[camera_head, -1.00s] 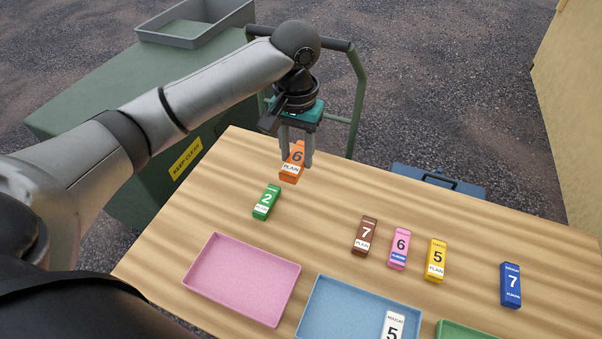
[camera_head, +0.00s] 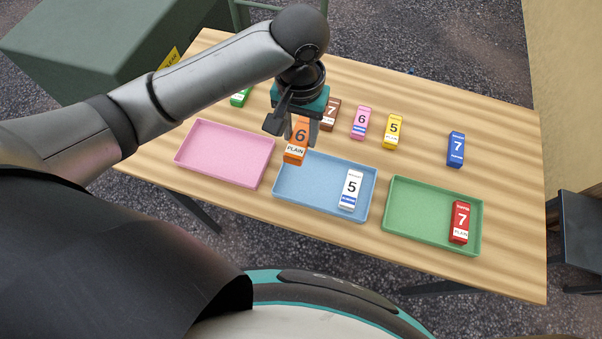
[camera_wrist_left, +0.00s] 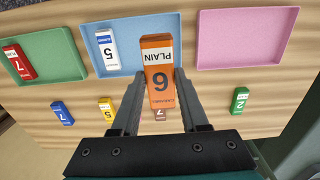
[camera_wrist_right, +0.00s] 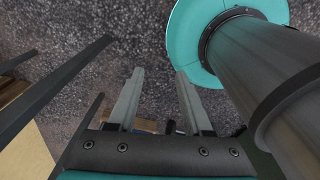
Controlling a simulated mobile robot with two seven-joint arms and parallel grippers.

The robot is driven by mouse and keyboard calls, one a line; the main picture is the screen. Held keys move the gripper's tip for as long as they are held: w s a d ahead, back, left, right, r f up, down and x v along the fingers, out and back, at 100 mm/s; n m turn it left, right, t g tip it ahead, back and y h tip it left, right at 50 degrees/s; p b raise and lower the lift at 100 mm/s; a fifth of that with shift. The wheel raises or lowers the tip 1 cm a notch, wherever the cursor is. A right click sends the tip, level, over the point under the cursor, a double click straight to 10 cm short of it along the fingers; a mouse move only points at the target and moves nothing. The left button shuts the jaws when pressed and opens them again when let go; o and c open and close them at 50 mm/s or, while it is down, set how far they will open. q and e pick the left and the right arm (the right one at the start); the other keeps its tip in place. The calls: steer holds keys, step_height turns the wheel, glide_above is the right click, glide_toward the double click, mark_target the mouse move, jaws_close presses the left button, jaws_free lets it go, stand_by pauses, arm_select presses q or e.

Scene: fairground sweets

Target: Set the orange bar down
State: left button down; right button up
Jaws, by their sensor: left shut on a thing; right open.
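The orange bar (camera_head: 297,141), marked 6 and PLAIN, is gripped in my left gripper (camera_head: 302,126). It also shows between the fingers in the left wrist view (camera_wrist_left: 159,80). In the head view it appears at the upper left edge of the blue tray (camera_head: 362,215); it looks held above the table, but the exact height cannot be told. The blue tray holds a white bar (camera_head: 350,189) marked 5. The pink tray (camera_head: 223,178) is empty. The green tray (camera_head: 420,239) holds a red bar (camera_head: 459,222) marked 7. My right gripper (camera_wrist_right: 158,72) is open and empty, over the dark ground.
Behind the trays stand a green bar (camera_head: 240,97), a brown bar (camera_head: 331,113), a pink bar (camera_head: 360,122), a yellow bar (camera_head: 393,131) and a blue bar (camera_head: 456,149). Bare table (camera_head: 510,205) lies at the right. A dark green bin (camera_head: 95,50) stands behind the table.

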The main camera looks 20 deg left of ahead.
mark_target(300, 137)
arm_select(q)
step_height(300, 137, down, 10)
steer(key=shift+f+b, duration=0.25)
steer(key=shift+b, duration=0.75)
steer(key=shift+f, duration=0.65)
steer(key=shift+f+b, duration=0.55)
steer(key=shift+f, duration=1.4)
arm_select(e)
steer(key=shift+w+a+f, duration=0.1)
steer(key=shift+a+f, duration=0.1)
steer(key=shift+f, duration=1.55)
arm_select(q)
steer(key=shift+f, duration=0.1)
steer(key=shift+c, duration=2.1)
jaws_free()
step_height(300, 137, up, 12)
steer(key=p, duration=0.2)
steer(key=shift+p, duration=0.4)
arm_select(e)
step_height(300, 137, up, 3)
steer(key=shift+f, duration=0.1)
